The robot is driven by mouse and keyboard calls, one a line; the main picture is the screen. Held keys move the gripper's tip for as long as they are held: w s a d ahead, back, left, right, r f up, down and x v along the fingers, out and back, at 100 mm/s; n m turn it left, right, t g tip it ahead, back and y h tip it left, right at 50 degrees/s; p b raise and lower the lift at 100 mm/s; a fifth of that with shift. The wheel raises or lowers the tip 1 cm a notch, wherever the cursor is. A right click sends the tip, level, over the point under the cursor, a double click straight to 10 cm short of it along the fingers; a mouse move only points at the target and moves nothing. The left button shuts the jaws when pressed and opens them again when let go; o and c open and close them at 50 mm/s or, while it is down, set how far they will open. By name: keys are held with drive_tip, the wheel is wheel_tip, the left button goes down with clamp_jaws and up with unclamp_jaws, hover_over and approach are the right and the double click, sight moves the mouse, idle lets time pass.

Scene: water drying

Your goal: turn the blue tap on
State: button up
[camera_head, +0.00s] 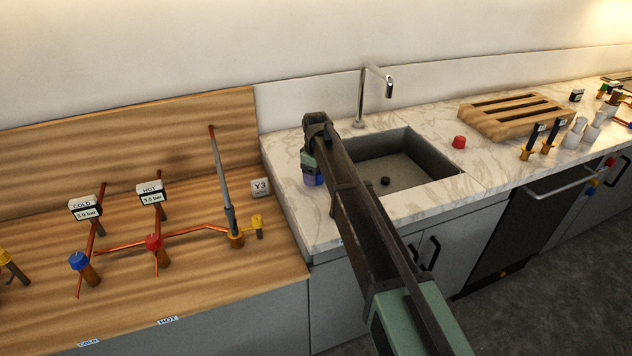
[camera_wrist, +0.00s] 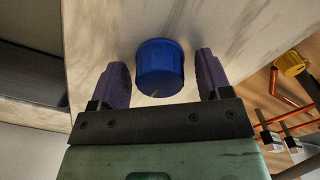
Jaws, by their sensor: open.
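A blue round knob (camera_wrist: 160,68), the blue tap, is in the middle of the wrist view, on the pale marbled counter. In the head view, my gripper (camera_head: 313,179) is low over the counter left of the sink, and largely hides the knob. Another blue-capped valve (camera_head: 79,261) stands on the wooden bench at the left, by the sign marked COLD.
A sink (camera_head: 400,172) with a tall spout (camera_head: 360,98) lies right of my gripper. A red knob (camera_head: 459,142) is right of the sink. The wooden bench holds copper pipes, a red valve (camera_head: 154,242) and a yellow valve (camera_head: 257,221). A slatted board (camera_head: 515,115) lies further right.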

drive_tip(key=shift+r, duration=0.1)
drive_tip(key=c, duration=0.9)
drive_tip(key=shift+m, duration=0.4)
drive_tip(key=m, duration=0.3)
drive_tip(key=shift+m, duration=0.3)
drive_tip(key=m, duration=0.9)
drive_tip(key=shift+m, duration=2.3)
